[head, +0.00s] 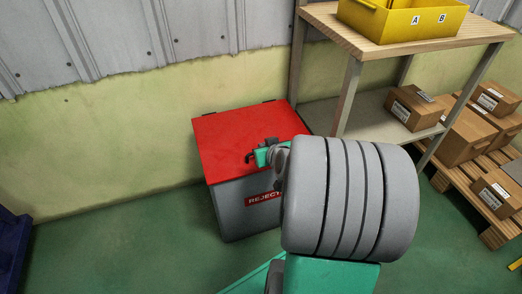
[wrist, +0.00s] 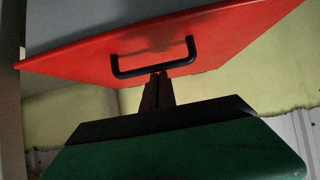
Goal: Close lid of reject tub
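The reject tub (head: 240,215) is a grey box against the wall, with a red REJECT label on its front. Its red lid (head: 222,140) lies over the top, and I see no clear gap under the front edge. In the wrist view the lid (wrist: 215,45) fills the upper part, with a black bar handle (wrist: 152,72) on it. My gripper (head: 258,157) is over the lid by the handle. In the wrist view its fingertips (wrist: 158,76) are together right at the handle bar. I cannot tell whether they touch it. My arm hides the lid's right front corner.
A wooden shelf unit (head: 352,42) stands right of the tub, with a yellow bin (head: 400,20) on top. Cardboard boxes (head: 465,135) sit on a pallet (head: 492,236) at the right. A blue object (head: 14,240) is at the left edge. Green floor left of the tub is clear.

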